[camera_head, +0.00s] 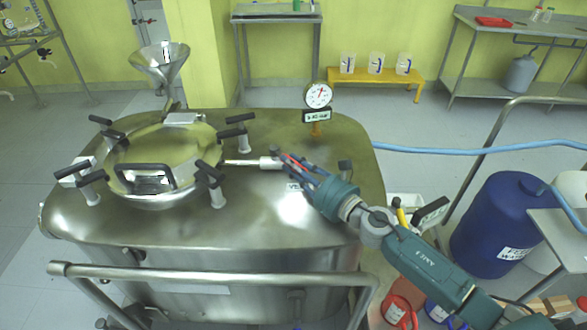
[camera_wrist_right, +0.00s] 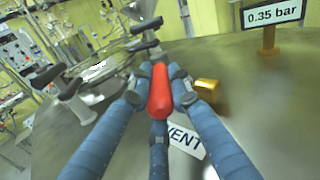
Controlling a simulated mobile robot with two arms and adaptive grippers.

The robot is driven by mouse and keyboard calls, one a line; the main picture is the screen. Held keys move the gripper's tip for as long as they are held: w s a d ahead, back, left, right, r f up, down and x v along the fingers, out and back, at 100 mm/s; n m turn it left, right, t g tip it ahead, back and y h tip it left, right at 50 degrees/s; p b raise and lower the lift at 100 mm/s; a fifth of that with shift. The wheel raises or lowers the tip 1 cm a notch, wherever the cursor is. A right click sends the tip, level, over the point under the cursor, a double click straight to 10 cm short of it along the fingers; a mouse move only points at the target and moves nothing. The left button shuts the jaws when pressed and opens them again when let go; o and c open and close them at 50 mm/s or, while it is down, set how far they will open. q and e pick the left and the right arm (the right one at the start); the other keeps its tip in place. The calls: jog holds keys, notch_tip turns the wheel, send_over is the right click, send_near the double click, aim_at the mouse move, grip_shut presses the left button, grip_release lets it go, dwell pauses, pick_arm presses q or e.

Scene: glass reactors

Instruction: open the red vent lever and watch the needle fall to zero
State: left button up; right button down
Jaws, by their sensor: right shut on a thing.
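The red vent lever (camera_wrist_right: 159,92) sits between the blue fingers of my right gripper (camera_wrist_right: 160,80) in the right wrist view. The fingers are closed around it. In the head view my right gripper (camera_head: 292,166) reaches from the right over the vessel lid, and its fingers hide most of the lever. A label reading VENT (camera_wrist_right: 186,140) lies just beside the lever. The round pressure gauge (camera_head: 318,95) stands on the back of the lid, its needle too small to read surely. A sign (camera_wrist_right: 273,13) by it reads 0.35 bar. My left gripper is not in view.
The steel vessel (camera_head: 150,235) has a round hatch (camera_head: 125,150) ringed by black-handled clamps, with a funnel (camera_head: 163,62) behind. A rail (camera_head: 210,274) runs along its front. A blue hose (camera_head: 470,151) and blue drum (camera_head: 497,225) are at the right.

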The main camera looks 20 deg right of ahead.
jog(key=shift+w+d+n+y, duration=0.1)
jog(key=shift+d+n+y, duration=0.05)
jog(key=shift+n+y, duration=0.15)
jog(key=shift+r, duration=0.1)
jog(key=c, duration=1.6)
grip_release()
jog(key=shift+s+d, duration=0.1)
jog(key=shift+s, duration=0.1)
jog(key=v, duration=1.1)
jog(key=shift+s+d+r, duration=0.15)
jog(key=shift+s+d, duration=0.05)
